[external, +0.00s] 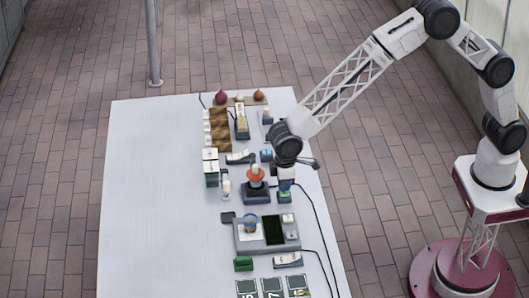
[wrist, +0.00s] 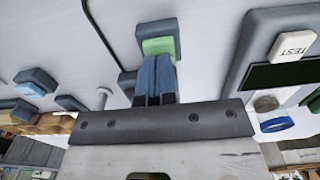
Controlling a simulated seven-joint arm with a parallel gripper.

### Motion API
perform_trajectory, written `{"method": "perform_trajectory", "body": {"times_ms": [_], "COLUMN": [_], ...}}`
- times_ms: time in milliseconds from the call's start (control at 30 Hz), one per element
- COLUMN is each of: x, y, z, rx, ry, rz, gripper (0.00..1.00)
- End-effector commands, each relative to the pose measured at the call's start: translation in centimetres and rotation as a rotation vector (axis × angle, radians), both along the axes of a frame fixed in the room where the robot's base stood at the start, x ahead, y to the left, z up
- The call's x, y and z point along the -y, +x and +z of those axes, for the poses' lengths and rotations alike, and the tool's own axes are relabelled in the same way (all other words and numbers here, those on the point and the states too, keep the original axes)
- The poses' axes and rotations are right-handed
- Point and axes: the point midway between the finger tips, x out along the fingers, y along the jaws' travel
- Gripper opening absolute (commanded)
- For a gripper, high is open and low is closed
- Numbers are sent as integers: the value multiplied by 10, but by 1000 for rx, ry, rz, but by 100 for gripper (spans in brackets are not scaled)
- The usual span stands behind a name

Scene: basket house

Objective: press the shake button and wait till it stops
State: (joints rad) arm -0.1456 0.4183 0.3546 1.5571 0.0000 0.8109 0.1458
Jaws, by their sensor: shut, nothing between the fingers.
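A small dark box with a green pad (wrist: 158,46) lies straight ahead of my fingertips in the wrist view. In the external view this green-topped box (external: 284,197) sits near the table's right edge, just below my gripper (external: 287,187). My gripper is shut and empty, its blue fingers (wrist: 156,62) together and pointing at the green pad. The tips overlap the pad's edge in the picture; I cannot tell whether they press it. No label on the pad is readable. Left of it stands a dark device (external: 257,193) with an orange ring (external: 256,174) and a pale-topped vessel.
A grey instrument (external: 249,246) with a dark screen stands nearer the front; its white TEST button (wrist: 291,46) shows in the wrist view. Cables run along the table's right side. Small boxes and racks stand behind. The table's left half (external: 155,200) is clear.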

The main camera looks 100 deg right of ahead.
Motion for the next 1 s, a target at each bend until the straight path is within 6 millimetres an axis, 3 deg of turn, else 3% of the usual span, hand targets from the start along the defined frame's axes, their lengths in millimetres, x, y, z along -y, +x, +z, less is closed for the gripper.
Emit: {"method": "perform_trajectory", "body": {"times_ms": [1000], "x": [0], "y": [0], "z": [-16], "rx": [-1], "ry": [0], "rz": [0], "gripper": [0]}}
